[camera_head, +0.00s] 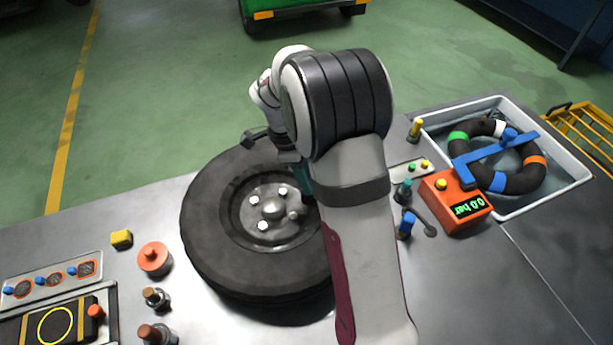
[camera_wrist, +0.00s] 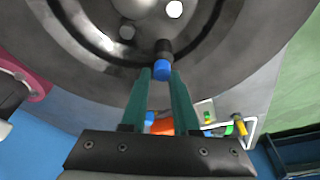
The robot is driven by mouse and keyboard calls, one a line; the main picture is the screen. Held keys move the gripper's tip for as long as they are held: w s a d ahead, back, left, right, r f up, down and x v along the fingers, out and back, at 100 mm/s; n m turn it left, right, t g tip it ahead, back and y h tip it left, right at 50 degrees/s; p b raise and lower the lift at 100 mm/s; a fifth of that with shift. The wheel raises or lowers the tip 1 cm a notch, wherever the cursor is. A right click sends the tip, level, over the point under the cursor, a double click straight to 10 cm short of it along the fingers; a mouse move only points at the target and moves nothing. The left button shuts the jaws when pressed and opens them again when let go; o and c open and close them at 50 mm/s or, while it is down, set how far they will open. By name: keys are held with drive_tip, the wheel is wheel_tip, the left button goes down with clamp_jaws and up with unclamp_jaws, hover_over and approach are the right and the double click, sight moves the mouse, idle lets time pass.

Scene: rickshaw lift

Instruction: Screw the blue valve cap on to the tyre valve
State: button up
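The tyre (camera_head: 210,225) lies flat on the grey table, its hub and bright wheel nuts facing up. My gripper (camera_wrist: 162,72) reaches down over the right side of the wheel, and its teal fingers show in the wrist view. The blue valve cap (camera_wrist: 162,71) is between the fingertips, which look closed against its sides. The dark tyre valve (camera_wrist: 164,48) is in line with the cap and meets it in the picture; I cannot tell whether the threads are engaged. In the head view my arm hides the cap and valve, and only a bit of teal finger (camera_head: 303,178) shows.
A water basin (camera_head: 575,180) holds an inner tube. An orange-red knob (camera_head: 154,258), a yellow block (camera_head: 121,239) and brown fittings (camera_head: 156,298) stand left.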

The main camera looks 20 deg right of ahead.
drive_tip(key=shift+o, duration=0.9)
drive_tip(key=shift+s+a+f, duration=0.1)
drive_tip(key=shift+s+f, duration=0.05)
drive_tip(key=shift+s, duration=0.1)
drive_tip(key=shift+w, duration=0.1)
